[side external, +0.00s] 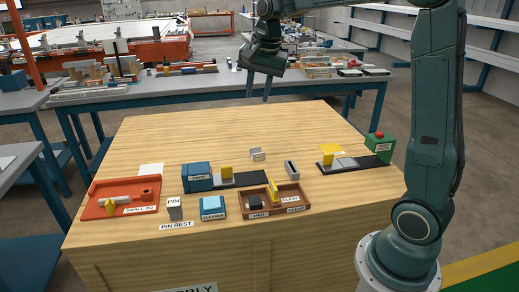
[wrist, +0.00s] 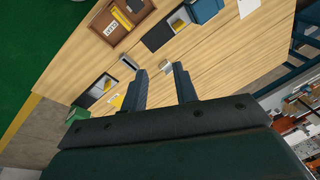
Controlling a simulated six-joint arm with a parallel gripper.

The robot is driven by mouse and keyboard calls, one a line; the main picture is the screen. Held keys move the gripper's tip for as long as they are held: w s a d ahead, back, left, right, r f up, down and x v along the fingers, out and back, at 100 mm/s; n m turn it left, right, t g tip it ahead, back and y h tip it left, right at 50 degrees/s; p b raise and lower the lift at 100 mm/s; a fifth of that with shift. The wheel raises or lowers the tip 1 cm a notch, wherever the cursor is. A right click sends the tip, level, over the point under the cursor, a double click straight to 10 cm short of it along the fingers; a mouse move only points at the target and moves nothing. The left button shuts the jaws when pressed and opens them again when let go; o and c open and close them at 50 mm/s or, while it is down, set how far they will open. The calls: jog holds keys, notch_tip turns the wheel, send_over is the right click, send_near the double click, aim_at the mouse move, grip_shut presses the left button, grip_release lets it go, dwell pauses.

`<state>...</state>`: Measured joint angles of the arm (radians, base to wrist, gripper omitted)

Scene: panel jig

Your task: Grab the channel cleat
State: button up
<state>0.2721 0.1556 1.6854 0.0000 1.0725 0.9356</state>
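No part in view is clearly marked as the channel cleat. A small light-grey bracket-like piece (side external: 257,153) stands on the wooden table with a small label at its front; it also shows in the wrist view (wrist: 166,68) between my fingertips in the picture. A darker grey slotted piece (side external: 291,169) stands to its right, and it also shows in the wrist view (wrist: 128,62). My gripper (side external: 257,98) is open and empty, high above the back of the table. Its two separated fingers also show in the wrist view (wrist: 161,70).
A brown divided tray (side external: 246,212) holds a dark block and a yellow piece; one label reads CLEAT. A blue block fixture (side external: 196,177), a green block with a red button (side external: 379,148) and an orange tray (side external: 100,207) stand around. The table's back is clear.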

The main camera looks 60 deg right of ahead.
jog(key=w+d+f+m+g, duration=0.1)
jog(key=w+d+f+m, duration=0.4)
jog(key=d+f, duration=0.4)
jog(key=w+d+f+m+g, duration=0.1)
jog(key=w+d+f+m, duration=0.5)
jog(key=d+f, duration=0.3)
jog(key=shift+w+f+m+y, duration=0.25)
jog(key=shift+f+m+y, duration=0.2)
jog(key=shift+f, duration=0.3)
jog(key=shift+d, duration=0.1)
jog(key=shift+f, duration=4.25)
jog(key=shift+f, duration=2.6)
grip_shut()
